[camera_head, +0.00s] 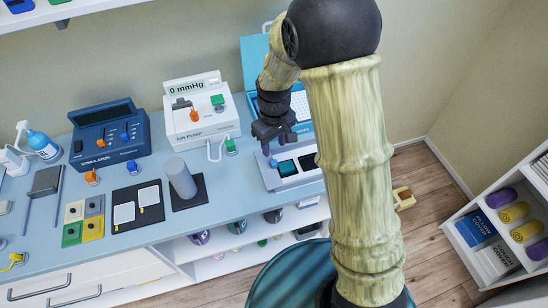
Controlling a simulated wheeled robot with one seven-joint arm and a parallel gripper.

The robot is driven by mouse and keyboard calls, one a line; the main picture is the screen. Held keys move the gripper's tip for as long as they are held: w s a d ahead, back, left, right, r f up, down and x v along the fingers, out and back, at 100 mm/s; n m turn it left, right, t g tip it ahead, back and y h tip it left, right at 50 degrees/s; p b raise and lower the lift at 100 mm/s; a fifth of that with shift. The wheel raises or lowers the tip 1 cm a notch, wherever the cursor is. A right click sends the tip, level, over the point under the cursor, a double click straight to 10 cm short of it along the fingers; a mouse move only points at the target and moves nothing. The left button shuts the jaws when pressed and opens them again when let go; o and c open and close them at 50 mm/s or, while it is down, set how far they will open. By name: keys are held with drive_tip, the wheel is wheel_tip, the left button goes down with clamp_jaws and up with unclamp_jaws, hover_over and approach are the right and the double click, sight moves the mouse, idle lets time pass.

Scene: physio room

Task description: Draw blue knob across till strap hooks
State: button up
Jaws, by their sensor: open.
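A small blue knob (273,162) shows on a light grey tray-like unit (270,181) near the right end of the counter. Dark pads lie in the unit to the right of the knob. My gripper (275,146) points down just above the knob, its fingers apart and nothing seen between them. Whether the fingers touch the knob is too small to tell. I cannot make out a strap or its hook. My own arm hides the right side of the unit.
An air pump (201,108) with a white hose and a navy stimulator (108,140) stand to the left. A grey cylinder (180,178) stands on a black mat in front of the pump. An open teal case (254,58) is behind my gripper. A shelf (470,240) stands at right.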

sight(274, 162)
wheel_tip(274, 162, down, 8)
drive_tip(key=shift+r+p, duration=0.1)
drive_tip(key=shift+p, duration=0.3)
drive_tip(key=shift+c, duration=0.3)
clamp_jaws()
